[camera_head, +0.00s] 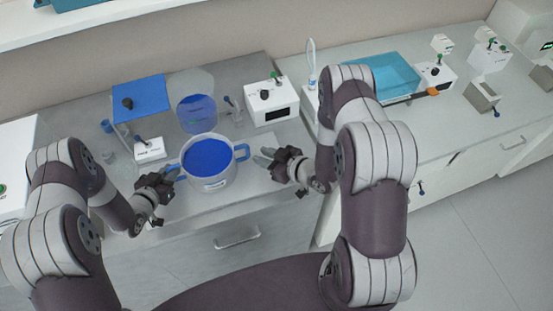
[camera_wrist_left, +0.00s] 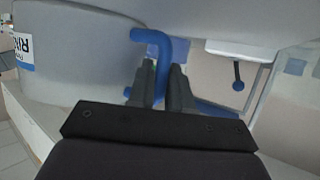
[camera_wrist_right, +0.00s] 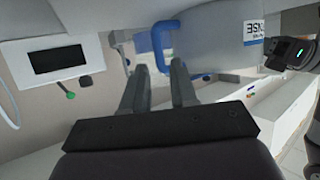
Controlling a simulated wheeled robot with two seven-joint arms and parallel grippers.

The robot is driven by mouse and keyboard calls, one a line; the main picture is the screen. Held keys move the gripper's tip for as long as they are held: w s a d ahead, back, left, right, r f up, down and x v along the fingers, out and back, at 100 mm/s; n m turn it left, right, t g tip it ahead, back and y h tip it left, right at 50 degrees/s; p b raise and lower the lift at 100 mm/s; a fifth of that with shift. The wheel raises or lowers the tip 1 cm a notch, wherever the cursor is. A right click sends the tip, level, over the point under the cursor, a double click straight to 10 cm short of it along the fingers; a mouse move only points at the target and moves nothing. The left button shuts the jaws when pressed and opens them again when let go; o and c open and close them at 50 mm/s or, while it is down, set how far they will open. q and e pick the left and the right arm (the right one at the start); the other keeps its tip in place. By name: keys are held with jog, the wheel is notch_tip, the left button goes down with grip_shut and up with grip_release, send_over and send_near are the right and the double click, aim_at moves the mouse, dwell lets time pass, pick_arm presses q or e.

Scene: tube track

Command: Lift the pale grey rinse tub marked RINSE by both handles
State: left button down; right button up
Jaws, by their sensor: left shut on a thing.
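The pale grey rinse tub (camera_head: 212,191) stands on the counter between my grippers, with blue inside and a blue handle on each side. Its label shows in the left wrist view (camera_wrist_left: 24,50) and the right wrist view (camera_wrist_right: 254,32). My left gripper (camera_head: 170,177) is shut on the tub's left handle (camera_wrist_left: 152,37), with the blue bar between its fingers. My right gripper (camera_head: 268,160) is open and empty, to the right of the right handle (camera_head: 241,151). In the right wrist view that handle (camera_wrist_right: 162,45) is ahead of the spread fingertips and apart from them.
A white box with a dark display (camera_head: 270,108) stands behind the tub to the right. A clear round vessel with blue in it (camera_head: 196,115) and a blue plate on a stand (camera_head: 139,97) are behind. A teal tray (camera_head: 385,78) is further right.

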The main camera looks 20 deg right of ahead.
aim_at(248, 152)
jog(key=x, duration=0.7)
jog(key=c, duration=0.5)
jog(key=shift+a, duration=0.15)
dwell(1.3)
